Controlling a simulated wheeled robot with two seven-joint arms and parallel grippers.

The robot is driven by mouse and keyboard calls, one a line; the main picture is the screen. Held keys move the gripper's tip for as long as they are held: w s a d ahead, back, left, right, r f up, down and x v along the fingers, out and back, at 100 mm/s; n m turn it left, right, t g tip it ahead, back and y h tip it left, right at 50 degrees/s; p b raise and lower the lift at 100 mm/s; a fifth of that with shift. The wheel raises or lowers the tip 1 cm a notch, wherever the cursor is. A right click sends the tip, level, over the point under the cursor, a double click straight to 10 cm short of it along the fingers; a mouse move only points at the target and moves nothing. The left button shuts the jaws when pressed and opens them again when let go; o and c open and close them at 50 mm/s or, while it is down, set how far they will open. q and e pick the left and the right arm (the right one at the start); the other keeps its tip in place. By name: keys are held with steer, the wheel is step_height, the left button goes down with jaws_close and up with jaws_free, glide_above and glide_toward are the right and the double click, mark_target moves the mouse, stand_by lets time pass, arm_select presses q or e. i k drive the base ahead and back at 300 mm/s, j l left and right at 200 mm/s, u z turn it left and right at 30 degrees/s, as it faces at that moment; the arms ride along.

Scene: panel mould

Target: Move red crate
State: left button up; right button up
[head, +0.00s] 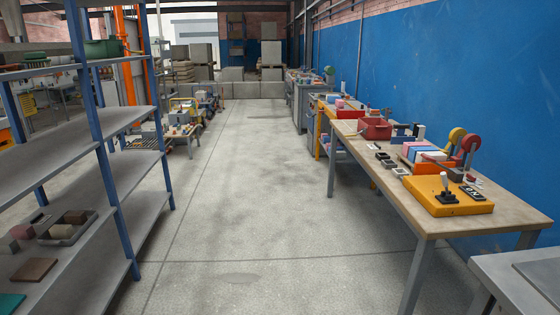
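A small red crate (375,130) sits on the wooden workbench (440,212) along the right side, toward the bench's far half. A red-orange tray (430,169) holding pink, blue and white blocks stands nearer on the same bench, so a second reddish container is in view. Neither of my grippers shows in the head view.
A yellow control box (447,197) with a joystick lies at the bench's near end. A metal shelf (85,185) with blue posts fills the left. The concrete floor aisle (240,190) between them is clear. A grey table corner (510,268) is at lower right.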

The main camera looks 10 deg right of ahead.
mark_target(373, 128)
steer(key=i+j+z, duration=0.1)
steer(key=i+z, duration=0.2)
steer(key=i, duration=2)
steer(key=i+l+z, duration=0.1)
steer(key=i+z, duration=0.25)
steer(key=i, duration=0.15)
steer(key=i+j+z, duration=0.1)
steer(key=i+z, duration=0.25)
steer(key=i, duration=0.15)
steer(key=i+j+z, duration=0.2)
steer(key=i+z, duration=0.15)
steer(key=i, duration=0.15)
steer(key=i+j+z, duration=0.35)
steer(key=i, duration=0.15)
